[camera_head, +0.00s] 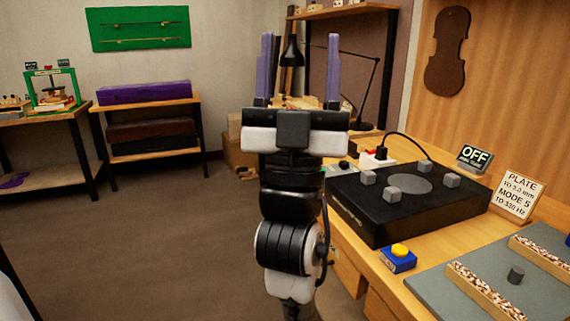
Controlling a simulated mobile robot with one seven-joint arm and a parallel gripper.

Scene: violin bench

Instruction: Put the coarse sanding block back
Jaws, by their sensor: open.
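My gripper (299,72) is raised in the middle of the head view, with its two purple fingers pointing up and well apart. It is open, and nothing shows between the fingers. I cannot make out a coarse sanding block in this view. My gripper and arm hide part of the far end of the workbench (352,250), where small items are too small to name.
On the right bench are a black box (375,215) with grey blocks, a blue button box (398,260), signs and a grey mat (440,285). A desk lamp (365,95) stands behind. A purple case (145,92) lies on a left shelf. Open floor lies left.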

